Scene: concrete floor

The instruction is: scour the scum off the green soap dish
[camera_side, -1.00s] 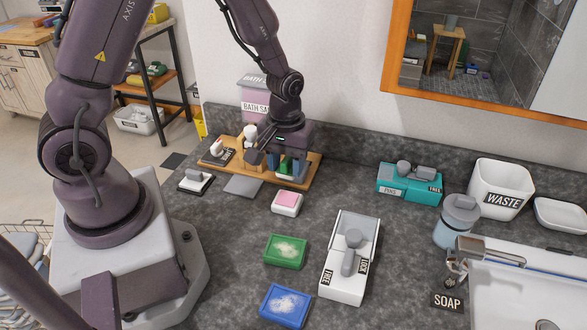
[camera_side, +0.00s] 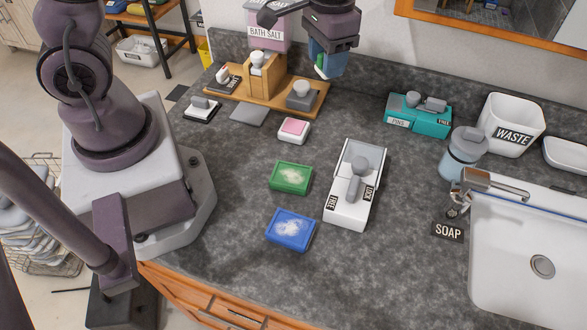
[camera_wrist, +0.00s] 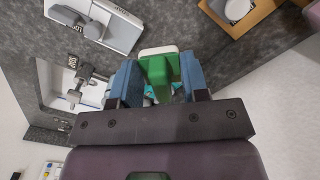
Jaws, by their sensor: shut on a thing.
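The green soap dish (camera_side: 291,177) lies on the dark counter with a whitish patch of scum on its top. My gripper (camera_side: 326,66) is up at the back of the counter, above and beyond the dish and well apart from it. Its blue fingers are shut on a green block-like tool, which shows between them in the wrist view (camera_wrist: 158,72). The tool has a white far end there. In the side view only a thin green strip of it shows, and its working face is hidden.
A blue dish (camera_side: 290,229) with a white patch sits in front. A white latch box (camera_side: 345,208) stands right of the green dish, a pink-topped block (camera_side: 293,130) behind it. A wooden tray (camera_side: 240,96) is at the back, a sink (camera_side: 510,250) at right.

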